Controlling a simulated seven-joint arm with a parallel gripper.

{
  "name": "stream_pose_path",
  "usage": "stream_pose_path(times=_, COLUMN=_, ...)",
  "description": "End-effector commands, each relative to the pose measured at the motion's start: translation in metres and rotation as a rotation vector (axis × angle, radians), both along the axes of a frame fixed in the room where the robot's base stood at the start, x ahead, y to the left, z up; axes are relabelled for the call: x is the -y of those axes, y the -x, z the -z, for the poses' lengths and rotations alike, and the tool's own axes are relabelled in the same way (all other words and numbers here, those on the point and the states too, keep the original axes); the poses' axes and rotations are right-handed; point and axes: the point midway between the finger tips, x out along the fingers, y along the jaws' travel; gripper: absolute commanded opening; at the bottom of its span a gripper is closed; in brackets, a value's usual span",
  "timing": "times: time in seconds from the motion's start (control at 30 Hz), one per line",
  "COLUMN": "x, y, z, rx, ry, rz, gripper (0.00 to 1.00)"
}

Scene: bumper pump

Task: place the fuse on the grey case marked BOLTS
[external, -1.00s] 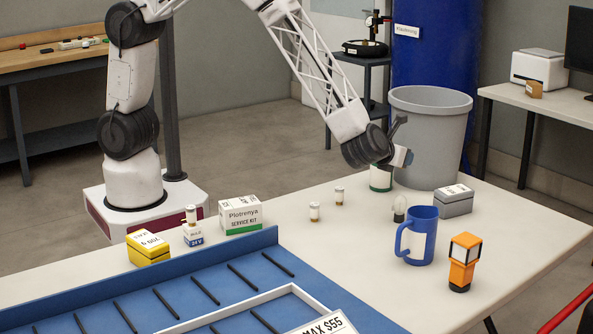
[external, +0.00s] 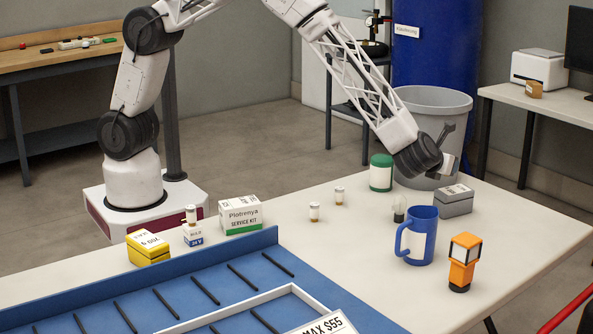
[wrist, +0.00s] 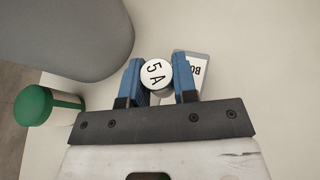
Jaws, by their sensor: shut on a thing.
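The fuse (wrist: 157,75) shows in the wrist view as a round white end marked 5 A, between the two blue fingers. My gripper (wrist: 158,80) is shut on it. The grey case (external: 455,200) stands just below my gripper, with a white label on top. In the wrist view the case (wrist: 198,66) lies partly hidden behind the right finger, its label showing "BO". The fuse appears apart from it, above and left in that view.
A green-lidded jar (external: 381,173), a glass bulb (external: 399,208), a blue mug (external: 421,236) and an orange lamp-like thing (external: 463,262) stand around the case. A grey bin (external: 440,115) is behind the table.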

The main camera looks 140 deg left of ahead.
Motion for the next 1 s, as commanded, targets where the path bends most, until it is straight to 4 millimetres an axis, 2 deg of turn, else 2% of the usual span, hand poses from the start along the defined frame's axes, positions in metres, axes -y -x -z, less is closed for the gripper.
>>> stream_pose_path(times=0.1, x=-0.009, y=-0.011, z=0.002, rx=0.001, ry=0.0, rz=0.0, gripper=0.04)
stream_pose_path(times=0.3, x=-0.017, y=-0.02, z=0.003, rx=-0.001, ry=0.001, rz=0.0, gripper=0.04)
stream_pose_path(times=0.7, x=-0.018, y=-0.021, z=0.004, rx=-0.001, ry=0.001, rz=0.0, gripper=0.04)
stream_pose_path(times=1.0, x=-0.018, y=-0.021, z=0.031, rx=-0.002, ry=0.001, rz=0.001, gripper=0.04)
